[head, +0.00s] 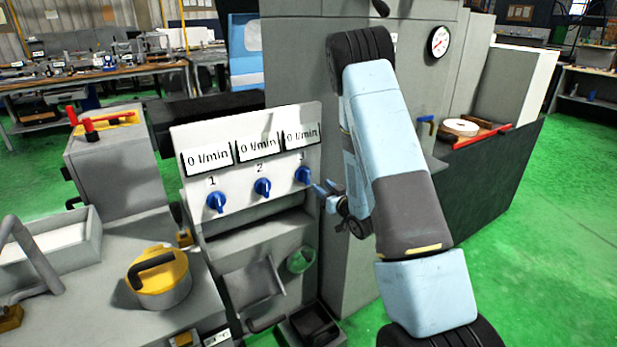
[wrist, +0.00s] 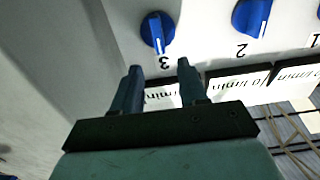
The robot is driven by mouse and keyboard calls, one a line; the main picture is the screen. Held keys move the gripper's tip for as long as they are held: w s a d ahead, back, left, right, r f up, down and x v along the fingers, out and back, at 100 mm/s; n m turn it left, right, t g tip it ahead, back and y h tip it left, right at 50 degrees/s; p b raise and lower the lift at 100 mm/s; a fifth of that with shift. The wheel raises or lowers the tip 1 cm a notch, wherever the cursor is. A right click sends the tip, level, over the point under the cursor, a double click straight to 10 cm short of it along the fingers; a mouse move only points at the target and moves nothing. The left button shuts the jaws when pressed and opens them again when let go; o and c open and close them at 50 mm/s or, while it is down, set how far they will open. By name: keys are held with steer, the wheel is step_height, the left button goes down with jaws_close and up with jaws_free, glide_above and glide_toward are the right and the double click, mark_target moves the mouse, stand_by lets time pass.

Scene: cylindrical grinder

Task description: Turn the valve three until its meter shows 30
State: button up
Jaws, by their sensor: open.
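A white panel (head: 240,190) carries three blue valve knobs in a row, numbered 1, 2 and 3, each under a meter. Valve three (head: 304,175) is the rightmost knob in the head view; its meter (head: 301,136) reads 0 l/min. In the wrist view, which is upside down, valve three (wrist: 157,31) lies just beyond my fingertips, with its white mark towards the number 3. My gripper (head: 326,189) is open and empty, just right of valve three and apart from it. Its two fingers (wrist: 160,75) also show in the wrist view, spread either side of the number 3.
Valve two (head: 263,187) and valve one (head: 216,202) sit left of valve three, and their meters also read 0 l/min. A yellow-lidded pot (head: 158,278) stands on the grey bench at left. A green cup (head: 300,260) is below the panel. The grey machine body rises behind my arm.

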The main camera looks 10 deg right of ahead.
mark_target(309, 175)
steer(key=x, duration=1)
steer(key=shift+d, duration=0.1)
jaws_close()
